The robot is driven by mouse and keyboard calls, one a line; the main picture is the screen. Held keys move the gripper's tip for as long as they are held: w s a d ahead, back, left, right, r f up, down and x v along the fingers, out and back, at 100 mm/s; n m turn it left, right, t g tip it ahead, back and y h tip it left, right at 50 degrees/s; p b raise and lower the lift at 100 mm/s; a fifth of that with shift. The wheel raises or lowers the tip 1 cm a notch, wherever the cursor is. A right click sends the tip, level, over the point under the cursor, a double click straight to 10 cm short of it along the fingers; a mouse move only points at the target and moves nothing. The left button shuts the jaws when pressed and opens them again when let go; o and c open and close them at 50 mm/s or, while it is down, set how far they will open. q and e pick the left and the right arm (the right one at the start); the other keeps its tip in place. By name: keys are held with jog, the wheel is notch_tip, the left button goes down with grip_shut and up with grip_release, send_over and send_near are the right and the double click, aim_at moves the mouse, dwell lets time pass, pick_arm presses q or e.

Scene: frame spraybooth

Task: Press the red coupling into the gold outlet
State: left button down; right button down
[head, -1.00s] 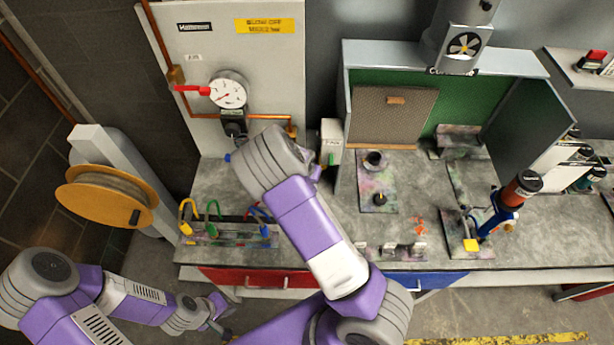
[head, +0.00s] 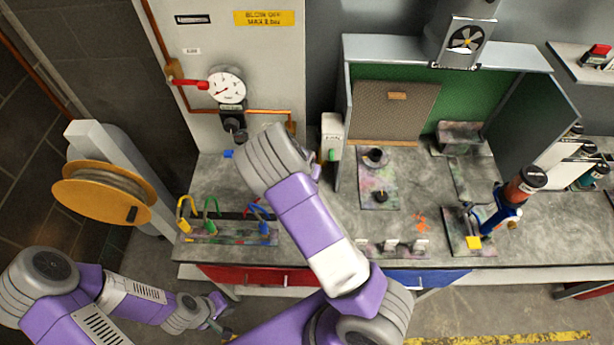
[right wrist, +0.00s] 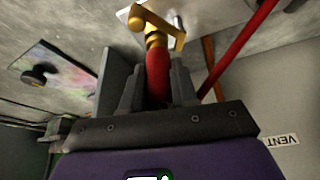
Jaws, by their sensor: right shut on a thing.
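In the right wrist view, my right gripper (right wrist: 150,92) is shut on the red coupling (right wrist: 157,72), which stands between the two grey fingers. Its far end meets a gold fitting, the gold outlet (right wrist: 168,44), with a crosspiece and a round knob. The two look in line, but I cannot tell how deep the coupling sits. In the head view my right wrist hides the right gripper, coupling and outlet. My left gripper (head: 218,317) hangs low at the bench front, away from the work; its fingers are too small to judge.
A red hose or bar (right wrist: 238,48) runs beside the right gripper. A gauge (head: 227,88) and red-handled valve (head: 190,84) are on the wall panel. A rack (head: 215,240) with yellow, green and blue hooked pieces is at the bench's left. A spray booth (head: 445,55) stands right.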

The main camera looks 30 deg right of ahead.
jog(key=shift+f, duration=0.25)
jog(key=c, duration=0.8)
grip_release()
jog(key=p+v, duration=0.1)
jog(key=v, duration=0.6)
jog(key=shift+r, duration=0.3)
